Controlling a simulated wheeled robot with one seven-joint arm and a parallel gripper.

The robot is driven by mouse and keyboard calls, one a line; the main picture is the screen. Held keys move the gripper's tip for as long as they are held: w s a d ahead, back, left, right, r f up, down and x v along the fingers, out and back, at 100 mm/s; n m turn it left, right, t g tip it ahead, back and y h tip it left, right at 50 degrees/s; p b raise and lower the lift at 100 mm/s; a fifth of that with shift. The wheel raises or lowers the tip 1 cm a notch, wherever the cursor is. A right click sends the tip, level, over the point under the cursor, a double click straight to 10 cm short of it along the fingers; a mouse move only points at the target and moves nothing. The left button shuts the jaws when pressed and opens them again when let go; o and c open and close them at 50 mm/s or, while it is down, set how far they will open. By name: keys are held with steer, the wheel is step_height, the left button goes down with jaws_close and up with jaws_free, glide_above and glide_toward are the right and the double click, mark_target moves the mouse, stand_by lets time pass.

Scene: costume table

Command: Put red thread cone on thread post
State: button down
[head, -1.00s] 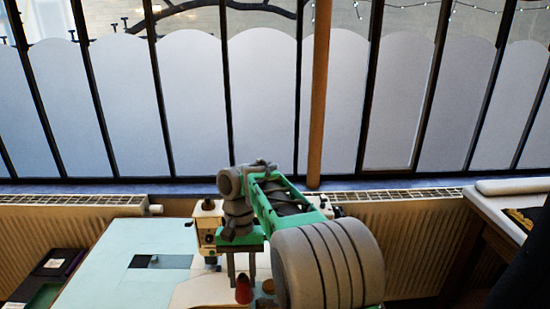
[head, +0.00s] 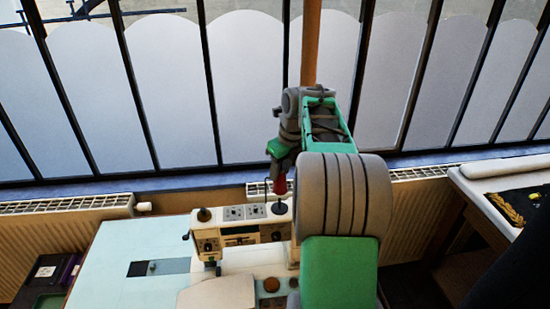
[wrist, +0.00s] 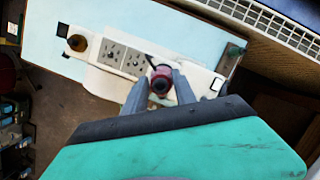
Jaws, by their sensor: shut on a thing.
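My gripper (head: 281,168) is shut on the red thread cone (head: 281,185) and holds it upright over the right end of the white sewing machine (head: 235,228). In the wrist view, the cone (wrist: 160,78) sits between my two grey fingertips (wrist: 159,90). A dark round base with a thin stem, which looks like the thread post (head: 279,208), is on the machine top right below the cone. Whether the cone touches the post or goes over its tip cannot be told. In the wrist view, the cone and fingers hide most of the post.
The machine stands on a pale blue table (head: 125,255). A brown knob or spool (head: 204,215) is on the machine's left end. A radiator (head: 65,205) and a paned window (head: 160,90) are behind. A side table (head: 470,190) with cloth stands at right.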

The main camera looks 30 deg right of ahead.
mark_target(280, 188)
steer(key=shift+a+f, duration=0.1)
steer(key=shift+f, duration=1.5)
step_height(280, 188, down, 3)
steer(key=shift+f+b, duration=0.15)
steer(key=shift+b, duration=0.85)
steer(key=shift+f+p, duration=0.3)
steer(key=shift+p, duration=0.05)
steer(key=shift+p, duration=0.5)
steer(key=c, duration=0.9)
jaws_free()
